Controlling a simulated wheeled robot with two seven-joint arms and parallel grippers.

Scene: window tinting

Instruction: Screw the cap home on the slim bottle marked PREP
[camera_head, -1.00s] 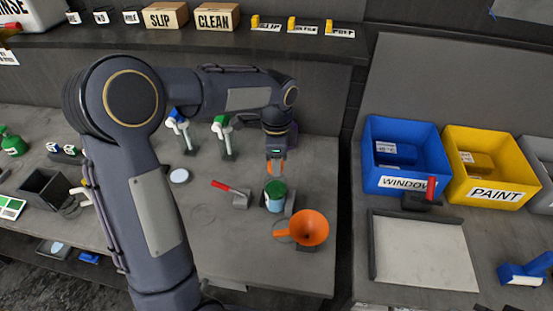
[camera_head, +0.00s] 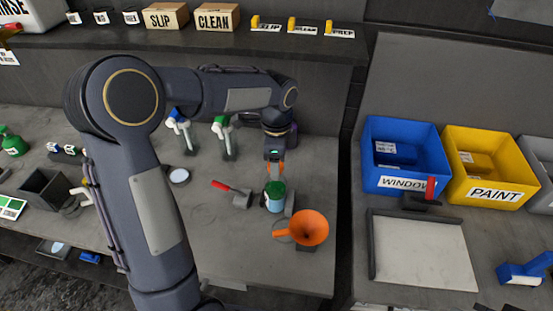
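A small clear bottle with a green top (camera_head: 275,197) stands upright on the bench, left of the orange funnel. No PREP marking can be read on it at this size. My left gripper (camera_head: 275,172) points down just above and behind the green top. A small orange patch shows at its fingertips; I cannot tell whether that is a held part or the fingers. The finger gap is too small to judge. A yellow-topped item with a PREP label (camera_head: 340,33) sits on the upper shelf. My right gripper is not in view.
An orange funnel (camera_head: 309,228) stands right of the bottle and a red-handled scraper (camera_head: 232,192) lies left of it. Spray bottles (camera_head: 222,130) stand behind. Blue WINDOW (camera_head: 408,155) and yellow PAINT (camera_head: 490,165) bins are on the right bench.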

